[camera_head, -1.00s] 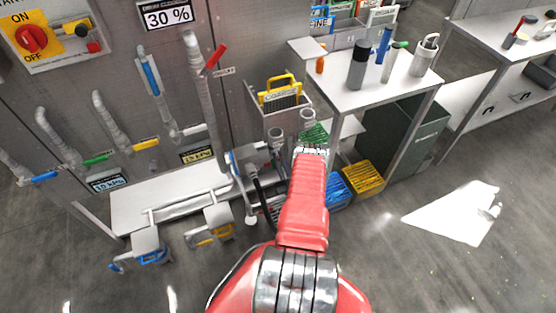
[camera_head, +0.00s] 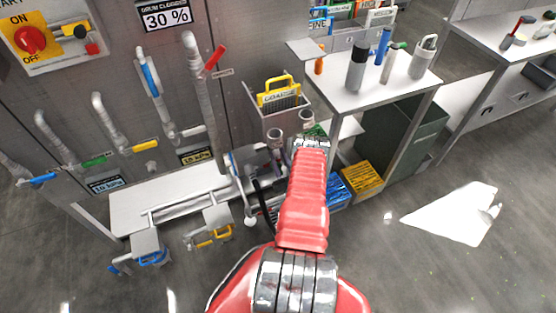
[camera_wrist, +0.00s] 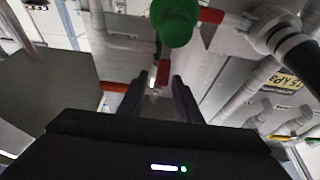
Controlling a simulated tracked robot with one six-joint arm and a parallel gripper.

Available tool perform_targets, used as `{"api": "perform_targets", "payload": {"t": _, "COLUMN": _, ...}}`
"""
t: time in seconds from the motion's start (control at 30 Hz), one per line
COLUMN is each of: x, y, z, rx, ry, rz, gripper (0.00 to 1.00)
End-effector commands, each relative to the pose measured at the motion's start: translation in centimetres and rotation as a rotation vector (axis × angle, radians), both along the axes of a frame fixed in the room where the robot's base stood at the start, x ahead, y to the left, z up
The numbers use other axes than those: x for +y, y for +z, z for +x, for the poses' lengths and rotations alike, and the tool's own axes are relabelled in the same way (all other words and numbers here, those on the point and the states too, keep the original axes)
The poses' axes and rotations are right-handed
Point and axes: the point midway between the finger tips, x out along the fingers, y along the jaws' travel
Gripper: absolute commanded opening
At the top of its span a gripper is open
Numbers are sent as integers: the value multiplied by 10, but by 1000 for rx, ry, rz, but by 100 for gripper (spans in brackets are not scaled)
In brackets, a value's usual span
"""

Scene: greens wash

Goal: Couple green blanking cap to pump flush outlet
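A round green cap-like piece (camera_wrist: 175,22) shows at the top middle of the wrist view, with red parts close beside it. It lies beyond my fingertips and looks apart from them. I cannot tell what it rests on. My gripper (camera_wrist: 156,84) shows as two dark fingers standing apart, with nothing clearly held between them. A small bright and red part shows in the gap, apparently farther off. In the head view my red arm hides my gripper and much of the pump area (camera_head: 262,165) on the low bench. I cannot make out the flush outlet for certain.
A grey bin with a yellow-handled coarse basket (camera_head: 280,97) stands behind my arm. A bench (camera_head: 350,92) with bottles is right of it. Blue (camera_head: 338,191) and yellow (camera_head: 362,179) crates sit below. Pipes with coloured handles line the wall at left.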

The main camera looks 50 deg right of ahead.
Motion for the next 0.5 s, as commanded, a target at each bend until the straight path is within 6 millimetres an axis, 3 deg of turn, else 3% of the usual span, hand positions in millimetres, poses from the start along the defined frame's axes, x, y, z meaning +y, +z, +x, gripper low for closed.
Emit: {"api": "perform_targets", "payload": {"t": 0.5, "x": -1, "y": 59, "z": 2, "rx": 2, "ry": 1, "rz": 0, "gripper": 31}}
